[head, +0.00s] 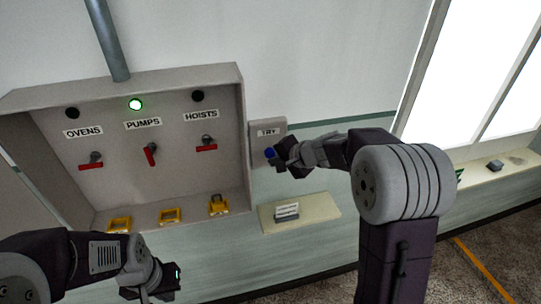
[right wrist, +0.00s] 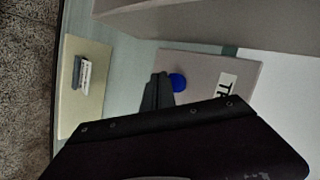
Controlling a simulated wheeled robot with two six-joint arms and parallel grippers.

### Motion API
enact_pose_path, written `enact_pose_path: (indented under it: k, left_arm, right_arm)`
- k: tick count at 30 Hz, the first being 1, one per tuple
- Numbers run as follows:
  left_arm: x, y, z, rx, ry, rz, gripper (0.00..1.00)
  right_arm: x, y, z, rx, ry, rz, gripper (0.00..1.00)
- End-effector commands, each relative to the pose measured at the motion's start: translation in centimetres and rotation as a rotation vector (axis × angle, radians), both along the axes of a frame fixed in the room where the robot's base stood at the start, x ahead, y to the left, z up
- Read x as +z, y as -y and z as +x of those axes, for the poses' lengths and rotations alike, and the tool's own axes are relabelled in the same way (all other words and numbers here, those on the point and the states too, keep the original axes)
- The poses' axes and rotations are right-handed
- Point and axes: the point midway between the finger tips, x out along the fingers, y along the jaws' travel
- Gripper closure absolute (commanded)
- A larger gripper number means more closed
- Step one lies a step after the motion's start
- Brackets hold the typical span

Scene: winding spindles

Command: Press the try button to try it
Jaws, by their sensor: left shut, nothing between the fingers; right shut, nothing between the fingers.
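The try button is a blue knob (head: 270,153) on a grey wall plate labelled TRY (head: 268,133), right of the switch box. It also shows in the right wrist view as a blue disc (right wrist: 178,82). My right gripper (head: 281,156) is shut and empty, its tips right beside the blue button. In the right wrist view its fingers (right wrist: 158,92) reach the button's edge; I cannot tell whether they touch it. My left gripper (head: 160,290) is shut and empty, low at the left below the box.
A small shelf (head: 322,208) below the plate holds a grey block with a white label (head: 287,211). A window is at right.

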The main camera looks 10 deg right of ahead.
Motion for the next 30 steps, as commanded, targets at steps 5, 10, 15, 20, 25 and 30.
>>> enact_pose_path:
  k: [5,10,15,20,25,30]
  left_arm:
    - [0.0,0.0,0.0,0.0,0.0,0.0,1.0]
    - [0.0,0.0,0.0,0.0,0.0,0.0,1.0]
    - [0.0,0.0,0.0,0.0,0.0,0.0,1.0]
    - [0.0,0.0,0.0,0.0,0.0,0.0,1.0]
    - [0.02,0.0,0.0,0.0,0.0,0.0,1.0]
    - [0.03,0.0,0.0,0.0,0.0,0.0,1.0]
  right_arm:
    - [0.0,0.0,0.0,0.0,0.0,0.0,1.0]
    - [0.0,0.0,0.0,0.0,0.0,0.0,1.0]
    - [0.0,0.0,0.0,0.0,0.0,0.0,1.0]
    - [0.0,0.0,0.0,0.0,0.0,0.0,1.0]
    - [-0.02,-0.02,0.36,0.001,-0.001,-0.001,1.0]
    - [-0.01,-0.03,0.85,-0.001,0.0,0.001,1.0]
